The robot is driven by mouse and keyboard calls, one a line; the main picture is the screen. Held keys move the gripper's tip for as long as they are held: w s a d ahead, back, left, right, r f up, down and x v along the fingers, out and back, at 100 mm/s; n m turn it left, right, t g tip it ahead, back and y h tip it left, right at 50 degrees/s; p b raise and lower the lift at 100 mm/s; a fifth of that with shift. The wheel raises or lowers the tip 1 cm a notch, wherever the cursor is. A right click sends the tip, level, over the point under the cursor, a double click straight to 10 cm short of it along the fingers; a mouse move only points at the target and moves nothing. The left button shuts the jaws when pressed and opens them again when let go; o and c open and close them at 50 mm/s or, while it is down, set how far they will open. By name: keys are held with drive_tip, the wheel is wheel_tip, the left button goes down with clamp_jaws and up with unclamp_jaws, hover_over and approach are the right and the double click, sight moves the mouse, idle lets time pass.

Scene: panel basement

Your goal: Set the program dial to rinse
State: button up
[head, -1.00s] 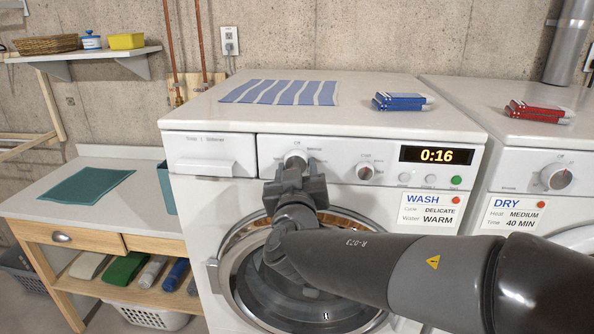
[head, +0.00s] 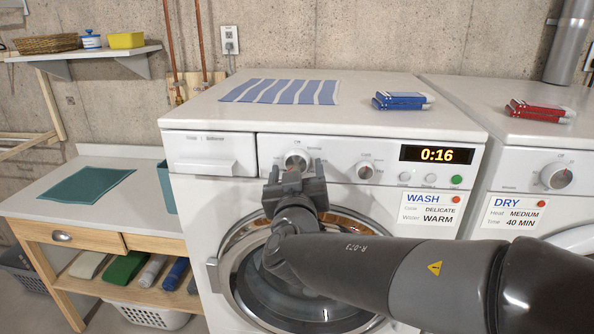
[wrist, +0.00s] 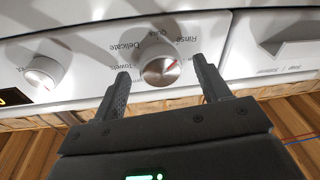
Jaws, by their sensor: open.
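The program dial (head: 297,160) is a round silvery knob on the washer's front panel. In the wrist view the dial (wrist: 160,70) shows between my fingers, with a red mark toward the upper right. Printed words around it include Rinse, Quick, Delicate and Towels; the mark points roughly toward the Rinse and Quick side, but I cannot tell exactly which. My gripper (head: 295,174) is open and empty, just below and in front of the dial in the head view. In the wrist view its fingertips (wrist: 161,67) stand on either side of the dial, apparently clear of it.
A second knob (head: 365,171) and the display (head: 437,155) reading 0:16 lie to the right. A card (head: 428,209) reads WASH, Delicate, Warm. The detergent drawer (head: 208,155) is to the left. The round door (head: 242,290) is below. A dryer (head: 530,180) stands at right.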

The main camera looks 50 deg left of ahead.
drive_tip(key=v, duration=1)
idle(0.5)
drive_tip(key=w+d+f+m+t+h, duration=0.1)
drive_tip(key=w+d+m+t+h, duration=0.35)
drive_tip(key=w+d+h, duration=0.8)
drive_tip(key=w+d+f+m+g+h, duration=0.1)
drive_tip(key=w+d+m+h, duration=0.15)
drive_tip(key=d, duration=0.75)
drive_tip(key=w+d+f+m+h, duration=0.1)
drive_tip(key=w+d+h, duration=0.25)
drive_tip(key=d, duration=0.55)
drive_tip(key=s+d+f+m+g+h, duration=0.1)
drive_tip(key=s+d+f+m+g, duration=0.15)
drive_tip(key=d, duration=0.65)
drive_tip(key=s+d+f+m+g+h, duration=0.15)
drive_tip(key=d+g, duration=0.25)
drive_tip(key=d, duration=0.4)
drive_tip(key=s+d+f+g+y, duration=0.3)
drive_tip(key=s+d+f+y, duration=0.2)
drive_tip(key=s, duration=0.3)
drive_tip(key=shift+s+d+y, duration=0.3)
drive_tip(key=shift+y, duration=0.2)
drive_tip(key=shift+f, duration=0.1)
